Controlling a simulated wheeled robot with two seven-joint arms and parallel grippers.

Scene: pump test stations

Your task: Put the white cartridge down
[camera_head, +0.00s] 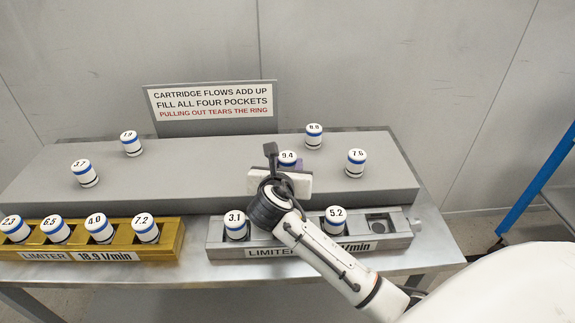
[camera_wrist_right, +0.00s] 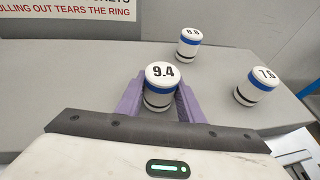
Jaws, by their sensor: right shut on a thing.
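My right gripper (camera_head: 290,167) is shut on the white cartridge (camera_head: 288,157) marked 9.4, which has a blue band. In the right wrist view this cartridge (camera_wrist_right: 160,85) stands upright between the purple fingers. It is over the grey raised shelf (camera_head: 215,180); I cannot tell whether its base touches the shelf. The silver limiter block (camera_head: 400,240) is in front, with cartridges 3.1 (camera_head: 236,225) and 5.2 (camera_head: 336,219) in it. Its rightmost pocket (camera_head: 379,224) is empty. My arm hides the part between those two cartridges. My left gripper is out of view.
Cartridges 8.8 (camera_head: 314,136) and 7.6 (camera_head: 356,163) stand to the right on the shelf; 1.9 (camera_head: 130,143) and 3.7 (camera_head: 85,173) stand at its left. A gold limiter block (camera_head: 175,238) holds several cartridges. A sign (camera_head: 210,101) stands behind. Shelf space left of my gripper is clear.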

